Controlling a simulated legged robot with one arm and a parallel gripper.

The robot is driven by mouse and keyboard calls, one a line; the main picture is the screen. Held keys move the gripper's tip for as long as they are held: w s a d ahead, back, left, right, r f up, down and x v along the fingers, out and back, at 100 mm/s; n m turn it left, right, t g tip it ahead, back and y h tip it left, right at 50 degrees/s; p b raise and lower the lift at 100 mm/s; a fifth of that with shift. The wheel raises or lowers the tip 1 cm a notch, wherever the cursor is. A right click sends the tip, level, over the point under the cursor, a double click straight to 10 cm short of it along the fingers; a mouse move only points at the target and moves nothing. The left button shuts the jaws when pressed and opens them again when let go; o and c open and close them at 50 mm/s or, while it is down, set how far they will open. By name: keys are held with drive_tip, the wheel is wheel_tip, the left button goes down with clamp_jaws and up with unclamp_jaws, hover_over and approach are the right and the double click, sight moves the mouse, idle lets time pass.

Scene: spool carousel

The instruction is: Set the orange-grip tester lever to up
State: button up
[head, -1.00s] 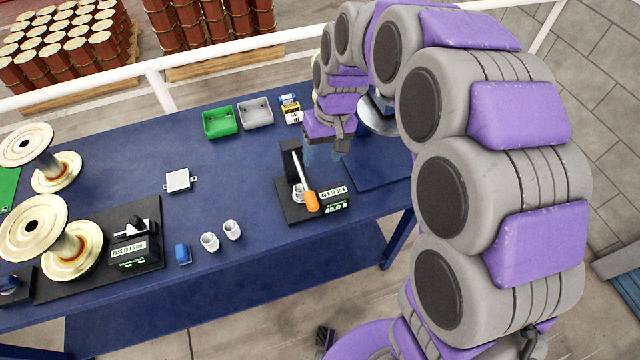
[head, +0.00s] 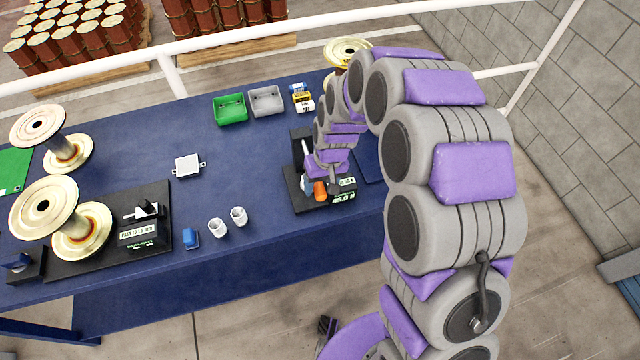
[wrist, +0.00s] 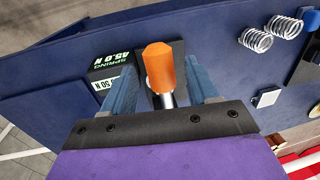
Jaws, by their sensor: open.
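The tester (head: 300,197) has a black base and upright on the blue table, with a small display reading 45.0 N. Its lever ends in an orange grip (head: 320,190), which points down and toward the table's front edge. In the wrist view the orange grip (wrist: 160,68) stands between the two blue-grey fingers of my gripper (wrist: 160,88). The fingers are open, with a gap visible on each side of the grip. In the head view my gripper (head: 331,182) is at the lever, and my wrist partly hides the lever and upright.
Green (head: 230,108) and grey (head: 266,101) bins sit at the back. Large spools (head: 70,225) stand at the left.

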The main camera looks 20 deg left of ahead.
drive_tip(key=shift+a+f, duration=0.15)
drive_tip(key=shift+f, duration=0.25)
clamp_jaws()
idle(0.4)
